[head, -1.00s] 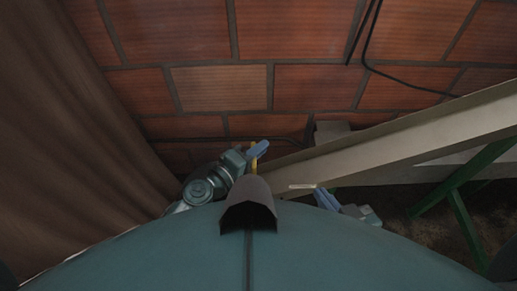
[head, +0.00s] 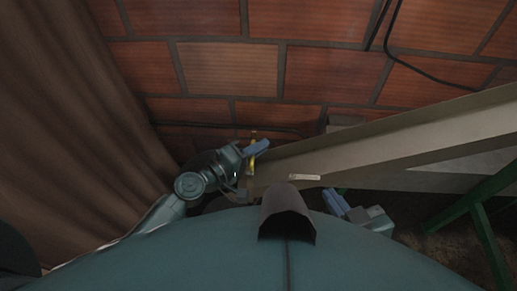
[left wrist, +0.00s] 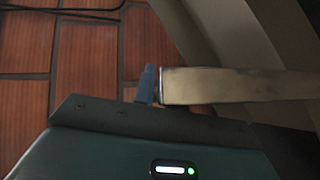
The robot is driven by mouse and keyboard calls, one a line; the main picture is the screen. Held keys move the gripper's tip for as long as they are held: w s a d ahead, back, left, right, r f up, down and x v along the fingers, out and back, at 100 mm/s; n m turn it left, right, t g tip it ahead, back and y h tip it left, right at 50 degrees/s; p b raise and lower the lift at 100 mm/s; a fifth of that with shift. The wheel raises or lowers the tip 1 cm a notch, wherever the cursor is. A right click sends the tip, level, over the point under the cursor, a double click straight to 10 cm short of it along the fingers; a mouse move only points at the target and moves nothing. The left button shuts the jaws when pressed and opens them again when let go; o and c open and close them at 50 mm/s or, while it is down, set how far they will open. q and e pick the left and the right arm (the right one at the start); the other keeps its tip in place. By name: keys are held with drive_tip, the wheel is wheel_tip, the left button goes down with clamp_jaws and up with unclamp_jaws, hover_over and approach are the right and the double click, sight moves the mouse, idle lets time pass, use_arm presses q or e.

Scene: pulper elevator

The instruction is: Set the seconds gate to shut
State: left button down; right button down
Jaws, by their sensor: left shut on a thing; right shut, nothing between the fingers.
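A yellow lever (head: 252,158) stands upright at the near left end of a long pale metal chute (head: 400,140); I take it for the seconds gate's handle. My left gripper (head: 256,147), with blue fingers, is shut on it near its top. In the left wrist view the blue fingers (left wrist: 148,84) meet the end of a pale, worn flat bar (left wrist: 235,86); I cannot tell whether this is the lever. The gate's plate is not clearly visible. My right gripper (head: 335,200) is shut and empty, right of the dark hood and below the chute.
A brick wall (head: 230,75) stands behind, with black cables (head: 420,70) on it. A brown curtain (head: 80,120) hangs at left. A green frame (head: 480,205) stands at right. A dark hood (head: 287,212) on a teal rounded body (head: 190,250) fills the near side.

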use_arm(q)
drive_tip(key=shift+a+f, duration=0.1)
drive_tip(key=shift+f, duration=0.2)
drive_tip(key=c, duration=1.6)
unclamp_jaws()
drive_tip(key=shift+f, duration=0.1)
drive_tip(key=shift+c, duration=0.2)
drive_tip(key=shift+o, duration=0.9)
drive_tip(key=shift+s, duration=0.1)
drive_tip(key=b+v, duration=0.2)
drive_tip(key=v, duration=1.1)
use_arm(e)
drive_tip(key=shift+w+a+f+t+y, duration=0.1)
drive_tip(key=shift+w+f+t+y, duration=0.15)
drive_tip(key=shift+w+t, duration=0.3)
use_arm(q)
drive_tip(key=shift+r, duration=0.25)
use_arm(e)
drive_tip(key=shift+s, duration=0.15)
